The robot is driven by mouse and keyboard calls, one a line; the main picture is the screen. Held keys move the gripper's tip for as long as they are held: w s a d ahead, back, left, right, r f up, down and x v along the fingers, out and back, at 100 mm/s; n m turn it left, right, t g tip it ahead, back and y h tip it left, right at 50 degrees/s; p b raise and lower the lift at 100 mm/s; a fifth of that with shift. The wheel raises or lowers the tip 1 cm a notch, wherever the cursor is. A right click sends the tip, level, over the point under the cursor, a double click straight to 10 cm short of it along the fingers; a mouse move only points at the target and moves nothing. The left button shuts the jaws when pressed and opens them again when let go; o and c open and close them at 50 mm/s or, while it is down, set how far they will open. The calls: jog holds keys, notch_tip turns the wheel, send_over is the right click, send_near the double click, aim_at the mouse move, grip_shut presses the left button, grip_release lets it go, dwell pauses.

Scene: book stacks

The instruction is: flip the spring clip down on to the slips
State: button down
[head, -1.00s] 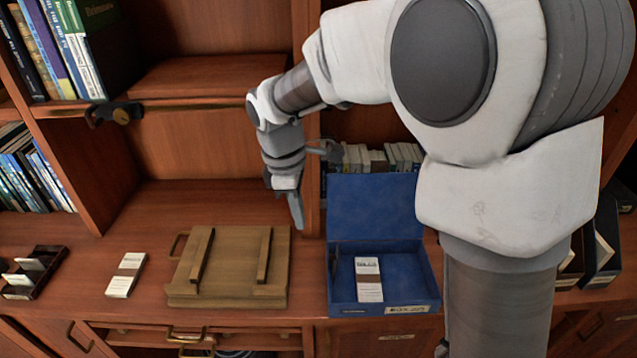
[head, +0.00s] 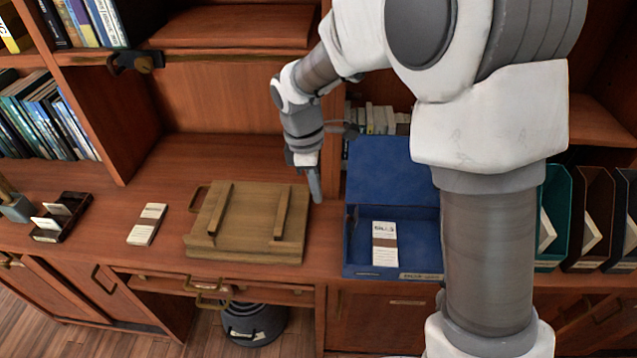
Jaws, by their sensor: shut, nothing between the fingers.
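A bundle of white slips with a brown band (head: 384,243) lies in the open blue box (head: 362,268), whose lid (head: 385,168) stands up at the back. A second banded bundle (head: 147,224) lies on the counter, left of a wooden board with two battens (head: 250,222). I cannot make out a spring clip for certain in either place. My gripper (head: 316,190) is shut and empty, pointing down between the board's back right corner and the blue box. Part of the box's right side is hidden behind my arm.
A small black tray with white cards (head: 62,217) stands on the counter at left. A black and brass fitting (head: 135,62) sits on the shelf edge above. Coloured file holders (head: 553,215) stand at right. The counter behind the board is clear.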

jog(key=d+f, duration=0.5)
jog(key=f, duration=0.1)
jog(key=shift+r, duration=0.1)
dwell(0.5)
jog(key=shift+s+d+y, duration=0.1)
jog(key=shift+d+y, duration=0.1)
jog(key=shift+y, duration=0.1)
